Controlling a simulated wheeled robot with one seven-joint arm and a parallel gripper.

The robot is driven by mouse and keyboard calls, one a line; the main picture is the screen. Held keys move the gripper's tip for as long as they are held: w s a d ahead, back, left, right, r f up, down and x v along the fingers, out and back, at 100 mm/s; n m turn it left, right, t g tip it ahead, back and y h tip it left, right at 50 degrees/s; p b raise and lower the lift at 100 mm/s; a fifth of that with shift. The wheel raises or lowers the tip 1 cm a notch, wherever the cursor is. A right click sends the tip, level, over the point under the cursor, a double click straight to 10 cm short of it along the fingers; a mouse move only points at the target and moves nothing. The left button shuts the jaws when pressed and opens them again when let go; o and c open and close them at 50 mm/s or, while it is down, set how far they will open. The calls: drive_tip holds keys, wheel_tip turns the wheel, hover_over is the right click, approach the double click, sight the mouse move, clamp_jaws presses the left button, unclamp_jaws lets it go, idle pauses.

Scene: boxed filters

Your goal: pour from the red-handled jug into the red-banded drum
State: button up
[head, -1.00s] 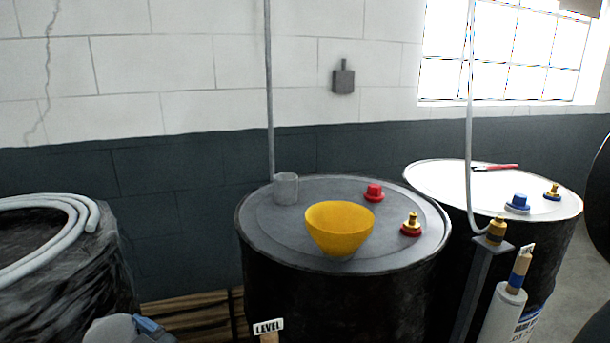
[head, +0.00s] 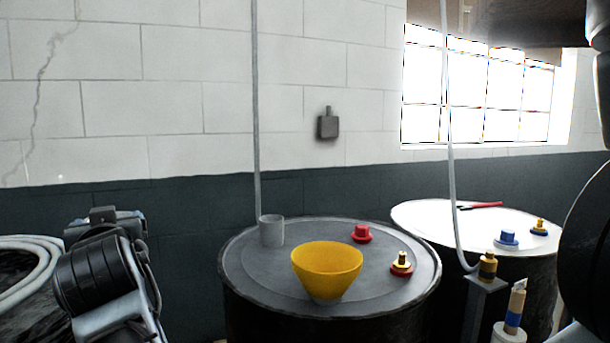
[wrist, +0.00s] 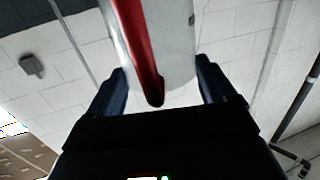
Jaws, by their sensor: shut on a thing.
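My gripper (wrist: 160,72) is shut on the red handle (wrist: 138,45) of the jug. The jug's grey metal body (wrist: 174,45) shows behind the handle in the wrist view; its mouth and contents are hidden. The jug is not seen in the head view, where part of my arm (head: 100,275) stands at lower left. The middle drum (head: 255,293) has a dark grey top with red-based fittings and a yellow funnel (head: 327,268) standing on it. No red band shows on the visible side, so I cannot confirm it is the red-banded drum.
A grey cup (head: 271,231), a red cap (head: 361,234) and a brass fitting (head: 401,263) stand on the middle drum. A white-topped drum (head: 425,212) with a blue cap (head: 507,238) is at right. A thin upright pipe (head: 256,110) rises behind.

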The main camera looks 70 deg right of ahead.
drive_tip(key=s+d+r+m+g+h+b, duration=0.3)
drive_tip(key=s+d+r+m+g+h, duration=0.45)
drive_tip(key=s+r, duration=0.6)
drive_tip(key=s+d+f+m+g, duration=0.1)
drive_tip(key=s+g, duration=0.1)
drive_tip(key=s, duration=0.4)
drive_tip(key=s+d+f+m+g+b, duration=0.1)
drive_tip(key=s+d+m+g, duration=0.1)
drive_tip(key=s, duration=0.4)
drive_tip(key=s+d+f+m+g, duration=0.1)
drive_tip(key=s+g, duration=0.3)
drive_tip(key=s, duration=0.2)
drive_tip(key=shift+d+f+y, duration=0.25)
drive_tip(key=shift+y, duration=0.2)
drive_tip(key=shift+a+r+y+p, duration=0.1)
drive_tip(key=shift+r+y+p, duration=0.15)
drive_tip(key=shift+p, duration=0.2)
drive_tip(key=shift+a+f+t+y, duration=0.1)
drive_tip(key=shift+t+y, duration=0.15)
drive_tip(key=shift+y, duration=0.1)
